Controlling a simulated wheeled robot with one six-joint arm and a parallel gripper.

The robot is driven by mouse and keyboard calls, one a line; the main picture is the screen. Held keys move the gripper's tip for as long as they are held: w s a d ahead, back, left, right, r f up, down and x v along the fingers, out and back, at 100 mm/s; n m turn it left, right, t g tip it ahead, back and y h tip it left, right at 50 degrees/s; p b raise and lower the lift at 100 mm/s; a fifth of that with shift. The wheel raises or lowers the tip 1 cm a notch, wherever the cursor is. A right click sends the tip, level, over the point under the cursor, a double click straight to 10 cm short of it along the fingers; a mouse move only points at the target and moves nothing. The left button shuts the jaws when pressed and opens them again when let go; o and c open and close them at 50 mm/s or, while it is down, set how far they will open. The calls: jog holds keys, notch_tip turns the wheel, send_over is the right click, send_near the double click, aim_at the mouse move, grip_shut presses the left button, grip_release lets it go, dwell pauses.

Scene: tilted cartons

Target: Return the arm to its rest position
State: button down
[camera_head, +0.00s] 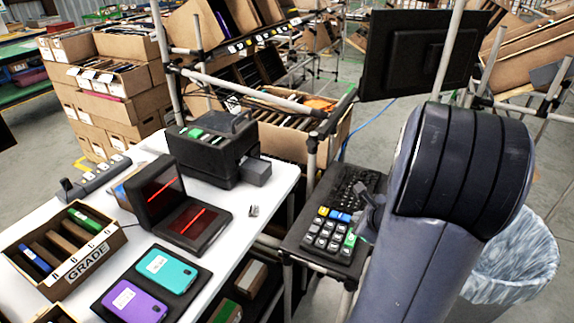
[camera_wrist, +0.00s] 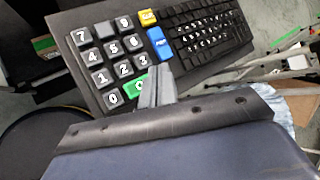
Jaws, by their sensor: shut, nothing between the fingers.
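My arm fills the right part of the head view, bent, its thick dark upper part raised in front of the work area. My gripper (camera_wrist: 158,80) is shut and empty. In the wrist view its grey fingers overlap the edge of the black keyboard (camera_wrist: 205,38) near the green key (camera_wrist: 136,86). In the head view my gripper (camera_head: 372,203) shows small beside the keyboard (camera_head: 330,226), partly hidden by my arm. I cannot tell whether the fingertips touch the keys.
A white table (camera_head: 238,232) at left holds a scanner with red lines (camera_head: 190,218), a printer (camera_head: 213,148), a teal phone (camera_head: 167,268), a purple phone (camera_head: 134,303) and a GRADE box (camera_head: 100,255). A monitor (camera_head: 418,50) stands behind my arm. A lined bin (camera_head: 525,262) is at right.

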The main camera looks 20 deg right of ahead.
notch_tip(320, 180, down, 2)
jog(key=shift+f+b, duration=0.15)
jog(key=shift+b, duration=0.75)
jog(key=shift+r+p, duration=0.3)
jog(key=shift+p, duration=0.7)
notch_tip(320, 180, up, 6)
jog(key=p, duration=0.4)
jog(key=shift+f+p, duration=0.15)
jog(key=shift+p, duration=0.25)
